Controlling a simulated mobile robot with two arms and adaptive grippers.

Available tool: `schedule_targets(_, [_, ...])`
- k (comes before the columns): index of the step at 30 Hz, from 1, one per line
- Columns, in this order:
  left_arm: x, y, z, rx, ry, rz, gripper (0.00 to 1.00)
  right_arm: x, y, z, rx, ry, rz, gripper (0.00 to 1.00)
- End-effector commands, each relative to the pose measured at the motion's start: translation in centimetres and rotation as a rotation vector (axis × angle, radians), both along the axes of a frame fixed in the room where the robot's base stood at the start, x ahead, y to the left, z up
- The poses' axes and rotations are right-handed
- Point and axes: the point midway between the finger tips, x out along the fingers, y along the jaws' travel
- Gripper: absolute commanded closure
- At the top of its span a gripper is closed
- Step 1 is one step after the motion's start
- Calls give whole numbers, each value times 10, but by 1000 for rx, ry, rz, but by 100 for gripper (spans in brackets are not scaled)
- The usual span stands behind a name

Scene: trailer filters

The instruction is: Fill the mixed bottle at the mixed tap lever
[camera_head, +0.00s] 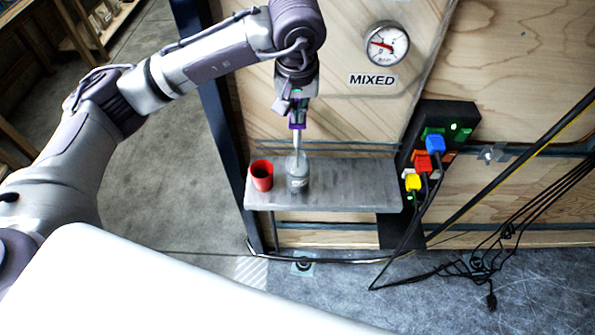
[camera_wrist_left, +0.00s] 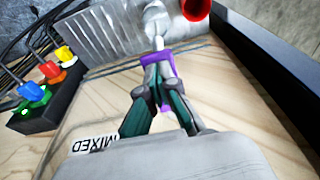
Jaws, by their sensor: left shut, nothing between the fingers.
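A grey bottle (camera_head: 298,178) stands upright on a metal shelf, directly under the thin metal tap spout (camera_head: 297,143). In the left wrist view the bottle's top (camera_wrist_left: 155,14) shows at the upper middle. A purple part (camera_head: 297,118), apparently the tap lever, sits above the spout and also shows in the left wrist view (camera_wrist_left: 170,68). My left gripper (camera_head: 299,102) is shut with nothing between its fingers; its fingertips are right at the purple part, and I cannot tell whether they touch it. The bottle's fill level does not show. My right gripper is out of view.
A red cup (camera_head: 262,176) stands just left of the bottle on the shelf (camera_head: 350,187). A gauge (camera_head: 386,44) and a MIXED label (camera_head: 372,80) are on the wooden panel. A black strip with coloured plugs (camera_head: 435,146) and hanging cables is to the right.

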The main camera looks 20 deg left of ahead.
Motion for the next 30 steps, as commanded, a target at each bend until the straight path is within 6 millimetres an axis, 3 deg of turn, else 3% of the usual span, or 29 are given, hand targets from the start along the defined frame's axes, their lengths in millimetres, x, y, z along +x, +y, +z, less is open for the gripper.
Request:
schedule_targets(14, [0, 0, 2, 1, 0, 0, 100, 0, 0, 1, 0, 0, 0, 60])
schedule_targets(21, [0, 0, 35, 1, -1, 0, 100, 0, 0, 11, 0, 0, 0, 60])
schedule_targets(30, [0, 0, 54, 0, -1, 1, 100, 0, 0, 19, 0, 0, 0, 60])
